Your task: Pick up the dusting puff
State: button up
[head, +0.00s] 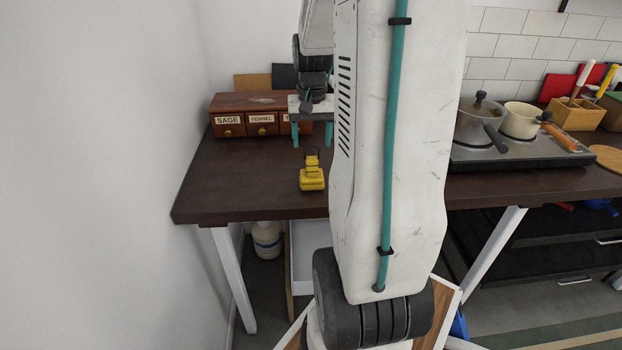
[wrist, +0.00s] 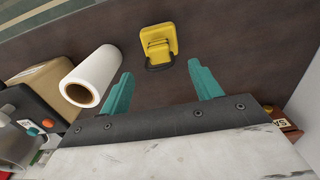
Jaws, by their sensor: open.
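A small yellow block-like thing with a dark loop handle (head: 312,181) sits on the dark brown table, near its front edge. It is the only thing in view that could be the dusting puff, though it does not clearly look like one. In the wrist view the yellow thing (wrist: 159,38) lies just beyond the fingertips, roughly centred between them, its dark loop towards me. My gripper (head: 312,143) is open and empty, its teal fingers behind the yellow thing in the head view. The gripper also shows in the wrist view (wrist: 160,71). No contact is visible.
A wooden drawer box (head: 240,103) labelled SAGE and FENNEL stands at the table's back left. A white roll (wrist: 97,71) and a cardboard box (wrist: 40,88) lie left in the wrist view. A stove (head: 515,150) with pots is at the right. Table around the yellow thing looks clear.

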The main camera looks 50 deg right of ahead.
aim_at(312, 158)
notch_tip(312, 158, down, 4)
jog(key=shift+s+a, duration=0.1)
jog(key=shift+a, duration=0.05)
jog(key=c, duration=1.1)
jog(key=shift+r, duration=0.15)
jog(key=shift+r, duration=0.65)
notch_tip(312, 158, up, 2)
jog(key=shift+r, duration=0.1)
jog(key=s+a, duration=0.2)
jog(key=s, duration=0.2)
jog(key=s+a+r, duration=0.1)
jog(key=s+a, duration=0.2)
jog(key=s, duration=0.2)
jog(key=s+a, duration=0.3)
jog(key=s, duration=0.2)
jog(key=shift+r, duration=0.15)
